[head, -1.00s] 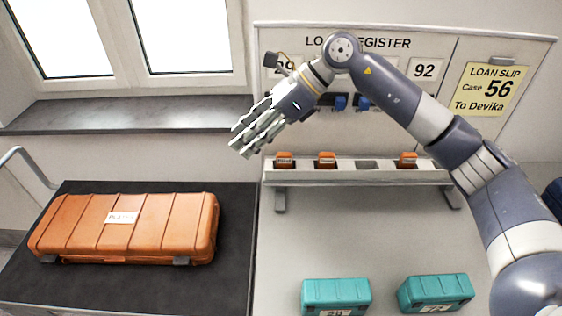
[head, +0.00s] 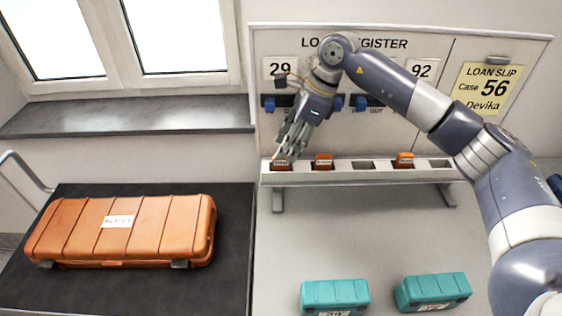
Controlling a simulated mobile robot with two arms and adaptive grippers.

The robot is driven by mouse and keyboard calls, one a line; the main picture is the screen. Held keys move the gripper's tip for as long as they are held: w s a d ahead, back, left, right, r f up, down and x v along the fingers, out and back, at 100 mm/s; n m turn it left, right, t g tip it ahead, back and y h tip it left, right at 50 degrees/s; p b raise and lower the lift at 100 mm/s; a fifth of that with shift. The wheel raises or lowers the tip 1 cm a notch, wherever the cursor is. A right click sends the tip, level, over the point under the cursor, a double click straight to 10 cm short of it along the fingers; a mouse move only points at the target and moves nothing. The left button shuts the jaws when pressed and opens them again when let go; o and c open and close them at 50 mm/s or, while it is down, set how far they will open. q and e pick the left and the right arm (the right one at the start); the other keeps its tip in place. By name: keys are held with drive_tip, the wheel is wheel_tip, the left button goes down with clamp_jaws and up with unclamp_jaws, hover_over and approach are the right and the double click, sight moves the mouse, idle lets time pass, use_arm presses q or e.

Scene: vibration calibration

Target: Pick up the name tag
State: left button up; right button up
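Small orange name tags with white labels stand in a white slotted rack (head: 345,178): a leftmost tag (head: 280,166), a second tag (head: 323,160) and one further right (head: 404,158). Their lettering is too small to read. My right gripper (head: 287,156) points down, its fingertips just above the leftmost tag and partly overlapping it in the head view. I cannot tell whether it touches the tag or how far its fingers are apart. My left gripper is out of view.
The register board (head: 385,74) stands behind the rack, with blue hooks and a yellow loan slip (head: 487,88) reading Case 56, Devika. An orange case (head: 165,225) lies on the dark surface at left. Two teal cases (head: 335,293) (head: 433,288) sit in front.

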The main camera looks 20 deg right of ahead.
drive_tip(key=p+x, duration=0.1)
drive_tip(key=x, duration=0.2)
drive_tip(key=shift+f, duration=0.1)
drive_tip(key=shift+w+f, duration=0.1)
drive_tip(key=shift+f, duration=0.1)
clamp_jaws()
drive_tip(key=shift+r, duration=0.1)
drive_tip(key=shift+r+b, duration=0.3)
drive_tip(key=shift+r, duration=0.1)
drive_tip(key=shift+s+a+r+b, duration=0.1)
drive_tip(key=shift+s+r+b, duration=0.1)
drive_tip(key=shift+r+b, duration=0.35)
drive_tip(key=shift+s+r+b, duration=0.15)
drive_tip(key=shift+r+b, duration=0.15)
drive_tip(key=shift+r, duration=0.35)
drive_tip(key=s+a+b, duration=0.2)
drive_tip(key=s, duration=0.5)
drive_tip(key=s+a+r+b, duration=0.1)
drive_tip(key=s+a+b, duration=0.1)
drive_tip(key=s, duration=0.5)
drive_tip(key=shift+s+r+b, duration=0.35)
drive_tip(key=shift+s+b, duration=0.05)
drive_tip(key=shift+b, duration=0.2)
